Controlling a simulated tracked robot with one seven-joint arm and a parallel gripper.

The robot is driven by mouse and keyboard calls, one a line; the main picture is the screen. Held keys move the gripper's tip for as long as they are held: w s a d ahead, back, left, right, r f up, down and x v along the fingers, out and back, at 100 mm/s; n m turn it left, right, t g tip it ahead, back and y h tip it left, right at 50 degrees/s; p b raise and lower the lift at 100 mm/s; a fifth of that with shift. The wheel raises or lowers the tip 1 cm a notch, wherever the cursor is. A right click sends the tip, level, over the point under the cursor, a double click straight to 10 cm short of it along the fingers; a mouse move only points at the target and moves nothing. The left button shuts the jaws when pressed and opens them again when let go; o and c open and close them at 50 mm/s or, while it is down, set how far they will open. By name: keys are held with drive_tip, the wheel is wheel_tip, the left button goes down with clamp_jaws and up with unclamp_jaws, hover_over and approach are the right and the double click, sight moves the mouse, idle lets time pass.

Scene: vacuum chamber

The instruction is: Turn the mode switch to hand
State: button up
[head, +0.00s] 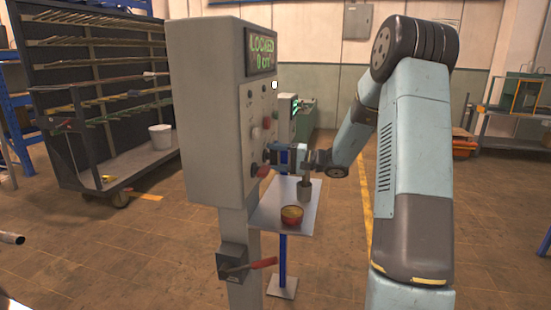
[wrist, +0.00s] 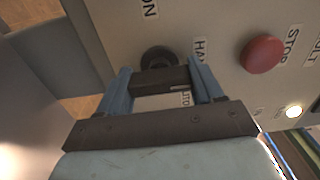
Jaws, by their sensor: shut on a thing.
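The mode switch (wrist: 158,57) is a black round knob with a dark bar grip on the grey control cabinet (head: 205,110). In the wrist view my gripper (wrist: 160,80) has its two blue fingers on either side of the bar, shut on it. A partly covered label starting "HA" is by the right finger, and part of "AUTO" shows lower, between the fingers. I cannot tell for sure which label the switch points at. In the head view my gripper (head: 279,157) reaches the cabinet's front from the right, and the switch is mostly hidden.
A red STOP button (wrist: 262,53) and a lit lamp (wrist: 293,110) sit right of the switch. Below are a shelf (head: 268,222) with a bowl (head: 292,215) and a grey cup (head: 304,190), and a red-handled lever (head: 263,263).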

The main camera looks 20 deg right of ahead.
drive_tip(key=shift+d+f, duration=0.1)
drive_tip(key=shift+f, duration=0.05)
drive_tip(key=o, duration=0.8)
drive_tip(key=shift+w, duration=0.15)
drive_tip(key=shift+o, duration=1.3)
drive_tip(key=v, duration=1.3)
drive_tip(key=shift+s+d, duration=0.2)
drive_tip(key=shift+d, duration=0.1)
